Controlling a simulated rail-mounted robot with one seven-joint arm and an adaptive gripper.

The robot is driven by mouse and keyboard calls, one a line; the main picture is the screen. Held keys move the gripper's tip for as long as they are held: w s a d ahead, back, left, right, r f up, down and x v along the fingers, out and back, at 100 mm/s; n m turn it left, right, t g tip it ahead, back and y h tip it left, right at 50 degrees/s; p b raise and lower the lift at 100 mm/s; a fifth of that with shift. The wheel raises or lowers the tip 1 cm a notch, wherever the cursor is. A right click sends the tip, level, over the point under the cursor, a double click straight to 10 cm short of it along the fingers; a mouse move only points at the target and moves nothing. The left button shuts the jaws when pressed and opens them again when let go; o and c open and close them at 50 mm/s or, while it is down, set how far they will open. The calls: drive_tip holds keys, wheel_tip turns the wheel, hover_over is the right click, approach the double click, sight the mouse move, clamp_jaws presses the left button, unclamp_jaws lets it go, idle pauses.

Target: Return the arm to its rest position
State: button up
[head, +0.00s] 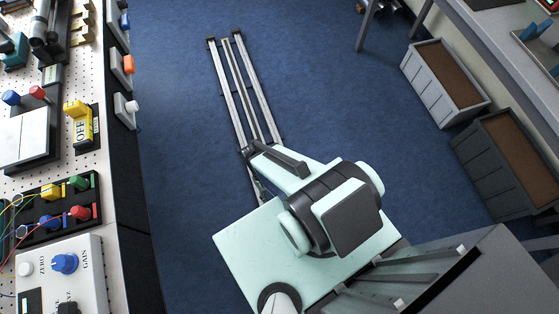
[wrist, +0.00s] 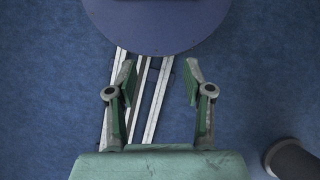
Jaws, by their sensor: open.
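My gripper (wrist: 159,72) shows in the wrist view with its two fingers spread apart. Nothing is between them. Behind the fingers are the blue floor and pale floor rails. In the head view my mint-green arm is folded low over my base, right of the pegboard bench. I cannot clearly make out the gripper's fingers there. Nothing is seen touching the gripper.
The pegboard bench (head: 118,190) with switches, knobs and wired terminals runs along the left. Two planter-like bins (head: 445,85) (head: 505,160) stand on the floor at right, by a grey table (head: 490,45). The blue floor (head: 180,150) between is clear around the rails (head: 240,90).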

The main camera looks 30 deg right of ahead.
drive_tip(key=shift+s+d+f+m+g, duration=0.1)
drive_tip(key=shift+s+d+f, duration=0.05)
drive_tip(key=shift+s, duration=0.45)
drive_tip(key=shift+s+d+f+m+g, duration=0.1)
drive_tip(key=shift+s+f, duration=0.05)
drive_tip(key=shift+s, duration=0.5)
drive_tip(key=shift+s+d+f+m+g, duration=0.1)
drive_tip(key=shift+s+d+f, duration=0.05)
drive_tip(key=shift+s, duration=0.45)
